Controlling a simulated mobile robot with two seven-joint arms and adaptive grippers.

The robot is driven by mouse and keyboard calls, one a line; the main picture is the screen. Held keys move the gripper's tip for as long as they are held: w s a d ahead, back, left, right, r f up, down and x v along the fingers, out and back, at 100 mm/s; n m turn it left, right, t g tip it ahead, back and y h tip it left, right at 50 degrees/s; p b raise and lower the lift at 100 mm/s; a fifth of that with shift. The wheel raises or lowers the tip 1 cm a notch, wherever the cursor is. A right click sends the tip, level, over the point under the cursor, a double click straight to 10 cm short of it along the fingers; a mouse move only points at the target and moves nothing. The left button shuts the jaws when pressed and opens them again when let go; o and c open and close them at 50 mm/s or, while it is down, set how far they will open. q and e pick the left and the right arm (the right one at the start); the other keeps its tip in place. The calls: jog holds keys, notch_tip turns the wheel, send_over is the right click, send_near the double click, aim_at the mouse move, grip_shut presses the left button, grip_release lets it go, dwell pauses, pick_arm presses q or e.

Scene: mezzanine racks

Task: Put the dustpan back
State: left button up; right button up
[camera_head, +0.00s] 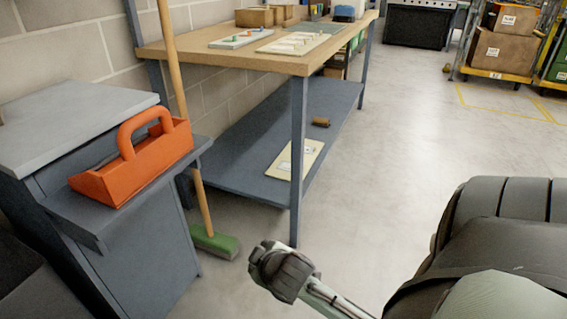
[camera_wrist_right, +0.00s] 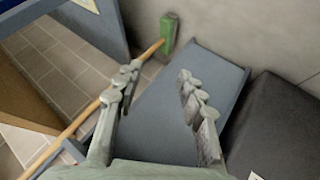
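I cannot make out a dustpan in either view. A broom with a green head (camera_head: 216,241) and a wooden handle (camera_head: 178,75) leans upright between the blue-grey cabinet and the workbench. Its green head also shows in the right wrist view (camera_wrist_right: 169,33). My right gripper (camera_wrist_right: 155,85) is open in the right wrist view, with nothing between its fingers. The broom handle passes behind its left finger, and a blue-grey panel (camera_wrist_right: 180,95) lies beyond the fingers. A dark and pale part of my arm shows low in the head view. My left gripper is not in view.
An orange tool caddy (camera_head: 140,165) sits on the ledge of the cabinet (camera_head: 135,255) at left. A workbench (camera_head: 185,52) with a lower shelf (camera_head: 250,165) stands behind. Carts with cardboard boxes (camera_head: 500,52) stand at the far right. The middle floor (camera_head: 400,130) is clear.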

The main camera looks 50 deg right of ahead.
jog(key=s+a+f+m+g+y, duration=0.2)
jog(key=s+a+f+g, duration=0.2)
jog(key=s+f, duration=0.4)
jog(key=s, duration=0.3)
jog(key=shift+a+m+g, duration=0.25)
jog(key=shift+m+g, duration=0.05)
jog(key=shift+g, duration=0.1)
jog(key=shift+s, duration=0.1)
